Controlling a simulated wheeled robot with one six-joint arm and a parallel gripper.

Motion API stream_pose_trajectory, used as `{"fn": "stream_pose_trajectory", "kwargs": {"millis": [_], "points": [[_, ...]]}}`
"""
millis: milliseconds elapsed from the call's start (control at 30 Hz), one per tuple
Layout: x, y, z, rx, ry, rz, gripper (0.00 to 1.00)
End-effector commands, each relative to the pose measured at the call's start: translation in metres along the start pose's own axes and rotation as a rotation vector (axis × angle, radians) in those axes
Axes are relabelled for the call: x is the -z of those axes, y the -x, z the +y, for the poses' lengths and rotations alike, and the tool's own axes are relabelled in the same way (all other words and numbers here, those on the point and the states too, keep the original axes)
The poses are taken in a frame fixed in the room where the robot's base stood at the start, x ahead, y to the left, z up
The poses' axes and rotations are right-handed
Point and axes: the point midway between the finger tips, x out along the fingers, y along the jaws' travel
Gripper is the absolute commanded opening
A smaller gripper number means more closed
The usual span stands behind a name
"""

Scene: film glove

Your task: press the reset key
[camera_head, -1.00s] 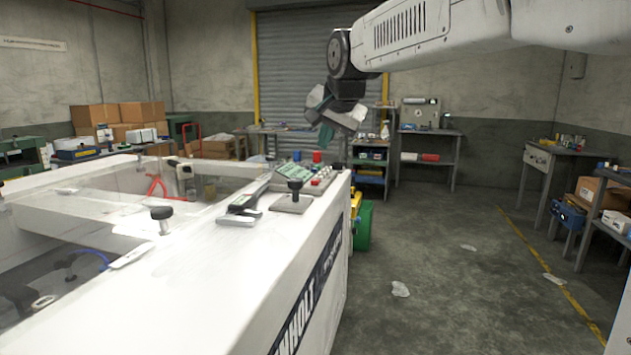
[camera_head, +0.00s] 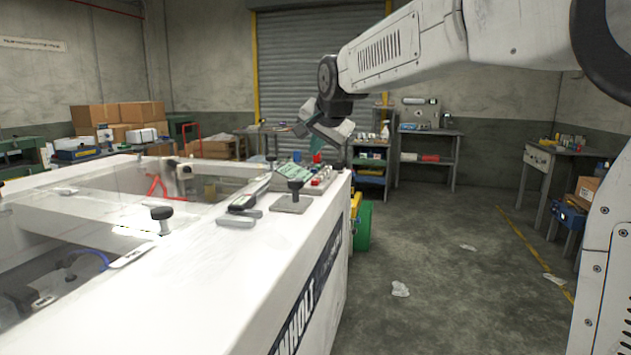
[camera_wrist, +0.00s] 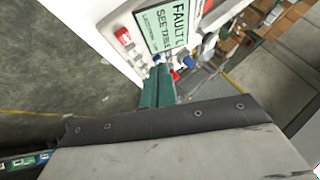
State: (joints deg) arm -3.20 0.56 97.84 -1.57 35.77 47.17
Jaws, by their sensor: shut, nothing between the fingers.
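The control panel (camera_head: 330,173) sits on the far right corner of the white machine, with small red and pale keys on it. I cannot read which key is the reset key. My gripper (camera_head: 316,150) is above the panel, its teal fingers shut and empty. In the wrist view the gripper (camera_wrist: 157,80) points at the panel and hides part of it. I cannot tell whether it touches anything.
A black-knobbed joystick (camera_head: 294,190) stands on the machine (camera_head: 200,285) near the panel. A grey handle (camera_head: 240,211) lies to its left. A green bin (camera_head: 364,228) stands beside the machine. The floor (camera_head: 440,270) to the right is mostly clear, with scraps of paper.

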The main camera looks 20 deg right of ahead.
Motion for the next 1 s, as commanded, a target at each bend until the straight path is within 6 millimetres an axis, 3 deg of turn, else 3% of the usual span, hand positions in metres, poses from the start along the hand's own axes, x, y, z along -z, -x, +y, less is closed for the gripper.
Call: {"fn": "stream_pose_trajectory", "kwargs": {"millis": [400,1000], "points": [[-0.022,-0.030,0.022,0.000,0.001,0.000,0.00],[-0.024,-0.032,0.024,0.000,0.000,0.000,0.00]]}}
